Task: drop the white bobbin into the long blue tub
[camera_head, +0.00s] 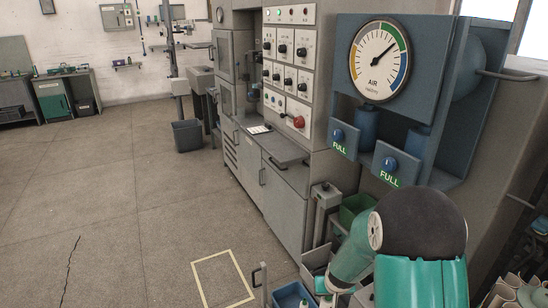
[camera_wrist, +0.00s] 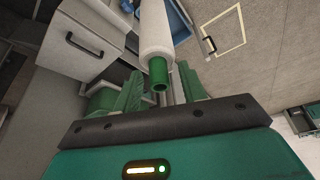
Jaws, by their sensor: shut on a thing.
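The white bobbin (camera_wrist: 155,32) has a green core end pointing toward the camera in the wrist view. My gripper (camera_wrist: 161,84) is shut on it, with green fingers on either side of the core end. A blue tub (camera_wrist: 180,22) shows in part beyond the bobbin, at the top of the wrist view; the bobbin covers part of it. In the head view a blue tub (camera_head: 291,297) is cut off by the bottom edge, left of my arm. The bobbin and my fingers cannot be made out in the head view.
A grey machine cabinet (camera_head: 285,190) with a control panel stands along the right. A blue gauge unit (camera_head: 378,62) juts out above my arm. A green bin (camera_head: 355,209) sits behind my arm. A yellow floor outline (camera_head: 222,279) lies on open floor at left.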

